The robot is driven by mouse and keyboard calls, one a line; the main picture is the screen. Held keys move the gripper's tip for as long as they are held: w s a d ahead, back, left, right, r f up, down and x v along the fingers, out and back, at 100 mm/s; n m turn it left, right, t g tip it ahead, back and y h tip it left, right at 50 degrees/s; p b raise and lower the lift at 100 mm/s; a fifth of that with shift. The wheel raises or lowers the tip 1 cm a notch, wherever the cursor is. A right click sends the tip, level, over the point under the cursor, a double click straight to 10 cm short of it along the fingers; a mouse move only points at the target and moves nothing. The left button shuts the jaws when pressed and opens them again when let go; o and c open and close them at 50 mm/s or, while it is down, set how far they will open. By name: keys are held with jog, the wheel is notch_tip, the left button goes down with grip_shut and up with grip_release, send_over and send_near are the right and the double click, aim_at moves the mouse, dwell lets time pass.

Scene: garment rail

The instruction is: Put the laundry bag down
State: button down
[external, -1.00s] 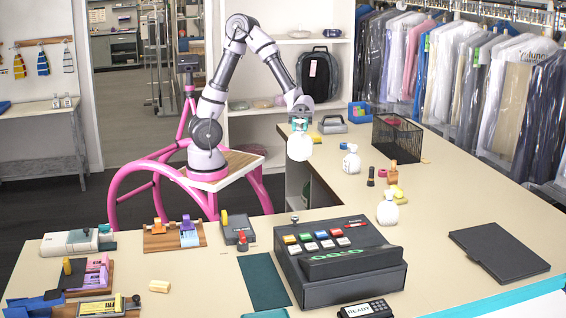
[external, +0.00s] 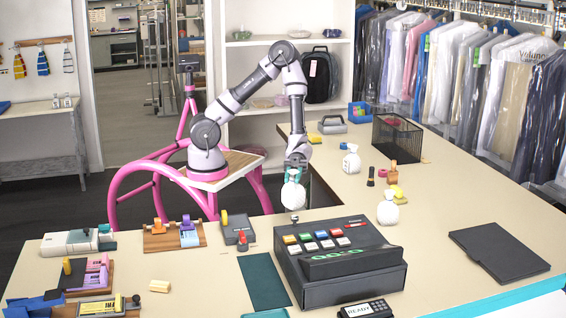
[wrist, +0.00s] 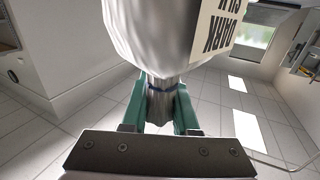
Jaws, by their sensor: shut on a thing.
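My gripper (external: 295,172) points down and is shut on the tied neck of a white laundry bag (external: 293,196). The bag hangs below the fingers, just behind the black cash register, near the counter's inner edge. I cannot tell whether its bottom touches anything. In the wrist view the green fingers (wrist: 159,108) pinch the bag's neck at a blue tie. The bag (wrist: 155,35) fills the upper middle of that view and carries a cream label with dark print, partly legible as "DARK".
The black register (external: 340,262) stands in front of the bag. Two similar white bags, one (external: 388,209) to the right and one (external: 351,160) farther back, stand on the counter (external: 440,215). A black mesh basket (external: 397,140) is behind. Bare counter lies right of the register.

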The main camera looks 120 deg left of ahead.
aim_at(291, 208)
jog(key=shift+f, duration=5.15)
jog(key=c, duration=0.7)
grip_release()
jog(key=shift+f, duration=0.1)
